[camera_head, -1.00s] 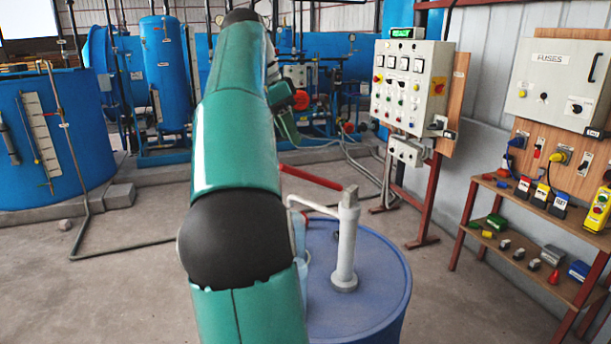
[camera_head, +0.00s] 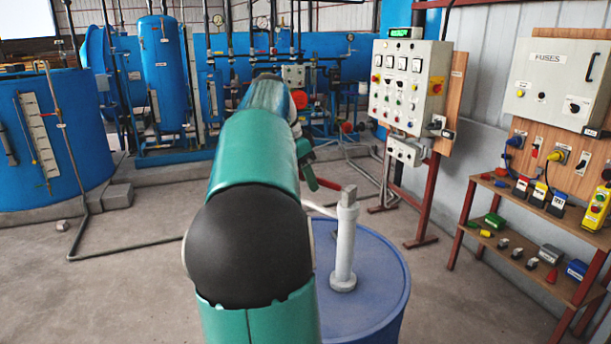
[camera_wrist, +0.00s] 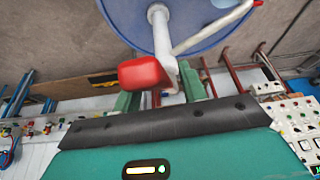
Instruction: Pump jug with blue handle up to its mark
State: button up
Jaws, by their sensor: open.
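The white hand pump (camera_head: 345,245) stands upright on the blue drum (camera_head: 395,285). Its red handle (camera_head: 325,184) points left from near the pump head, close to my gripper (camera_head: 305,165). In the wrist view, the red handle end (camera_wrist: 143,73) and pump head lie just beyond my gripper (camera_wrist: 158,95). Its green fingers are apart, one on each side of that end; I cannot tell whether it sits between them. A pale spout (camera_head: 318,208) runs left from the pump, behind my arm. I see no jug with a blue handle now; my arm covers the drum's left part.
A control panel (camera_head: 408,85) stands behind the drum to the right. A wooden shelf (camera_head: 535,260) with plugs and small parts is at the far right. Blue tanks (camera_head: 60,140) and piping fill the back. The concrete floor at left is mostly clear.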

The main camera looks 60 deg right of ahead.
jog(key=shift+c, duration=0.4)
grip_shut()
notch_tip(320, 180, down, 12)
jog(key=w+a+g+h, duration=0.1)
jog(key=g+h, duration=0.5)
jog(key=h, duration=0.1)
jog(key=shift+a+r, duration=0.15)
jog(key=shift+a, duration=0.1)
jog(key=shift+w, duration=0.1)
jog(key=shift+o, duration=0.4)
grip_release()
